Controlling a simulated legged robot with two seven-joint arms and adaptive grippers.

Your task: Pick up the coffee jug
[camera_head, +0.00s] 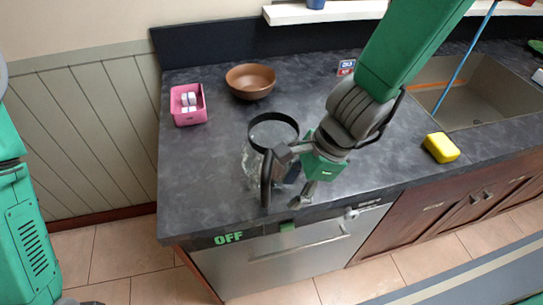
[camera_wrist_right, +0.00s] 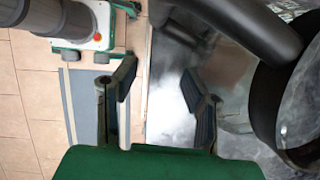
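The coffee jug (camera_head: 254,158) is a clear glass jug with a black rim and a thick black handle, upright near the counter's front edge. Its handle faces the front. My right gripper (camera_head: 292,180) is at the jug's right front, beside the handle, with its fingers spread. In the right wrist view, my right gripper (camera_wrist_right: 160,95) is open with nothing between its fingers. The jug (camera_wrist_right: 300,110) is at the right edge there, its black handle above and right of the fingers. The right gripper partly hides the jug in the head view. My left gripper is out of view.
A brown bowl (camera_head: 251,82) and a pink box (camera_head: 188,104) with white pieces stand behind the jug on the dark counter (camera_head: 195,160). A yellow sponge (camera_head: 441,147) lies near the sink (camera_head: 490,92) at right. A steel-fronted appliance (camera_head: 270,264) is below. The counter's left front is clear.

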